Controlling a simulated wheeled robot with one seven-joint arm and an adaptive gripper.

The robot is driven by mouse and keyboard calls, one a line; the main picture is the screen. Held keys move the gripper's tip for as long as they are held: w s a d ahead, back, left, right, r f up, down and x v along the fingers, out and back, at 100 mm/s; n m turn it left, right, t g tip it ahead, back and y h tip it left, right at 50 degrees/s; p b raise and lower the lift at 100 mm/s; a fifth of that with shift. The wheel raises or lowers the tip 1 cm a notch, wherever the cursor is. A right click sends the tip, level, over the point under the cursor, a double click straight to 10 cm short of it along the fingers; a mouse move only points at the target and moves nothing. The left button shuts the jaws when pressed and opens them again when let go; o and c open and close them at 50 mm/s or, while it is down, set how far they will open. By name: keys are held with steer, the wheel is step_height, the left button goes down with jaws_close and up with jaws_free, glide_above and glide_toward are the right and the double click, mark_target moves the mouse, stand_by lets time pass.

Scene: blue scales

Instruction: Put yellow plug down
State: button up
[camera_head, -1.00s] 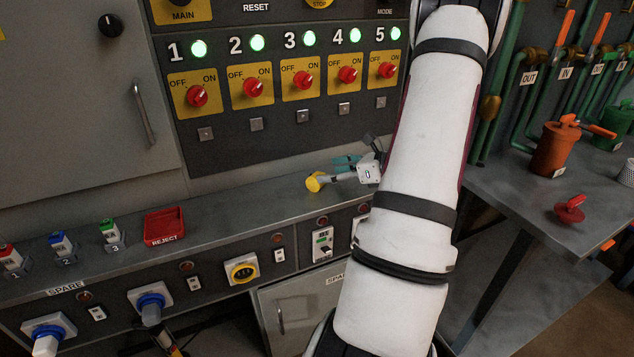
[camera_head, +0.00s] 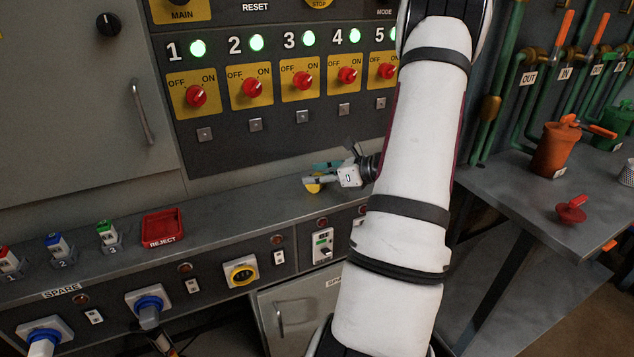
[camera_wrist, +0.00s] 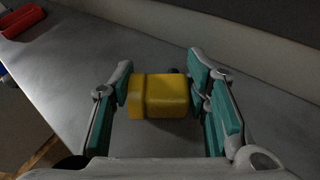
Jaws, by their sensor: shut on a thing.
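The yellow plug (camera_wrist: 160,96) is between the teal-padded fingers of my gripper (camera_wrist: 165,97) in the wrist view. My gripper is shut on it. In the head view the plug (camera_head: 313,187) shows as a small yellow piece under my gripper (camera_head: 322,183), low over the grey ledge (camera_head: 240,205). Part of the plug is hidden by the gripper. I cannot tell whether it touches the ledge.
A red REJECT tray (camera_head: 163,228) stands on the ledge to the left, beside small numbered plugs (camera_head: 107,232). The switch panel (camera_head: 290,135) rises behind the ledge. A yellow socket (camera_head: 241,272) is on the front face. The ledge between tray and gripper is clear.

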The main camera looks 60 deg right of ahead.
steer(key=shift+r, duration=0.15)
steer(key=shift+r, duration=0.6)
step_height(320, 180, up, 2)
steer(key=shift+r+p, duration=0.15)
steer(key=shift+p, duration=0.3)
steer(key=s+a+r, duration=0.1)
steer(key=s+a, duration=0.9)
steer(key=a, duration=0.2)
steer(key=shift+s+p, duration=0.25)
steer(key=shift+p, duration=0.15)
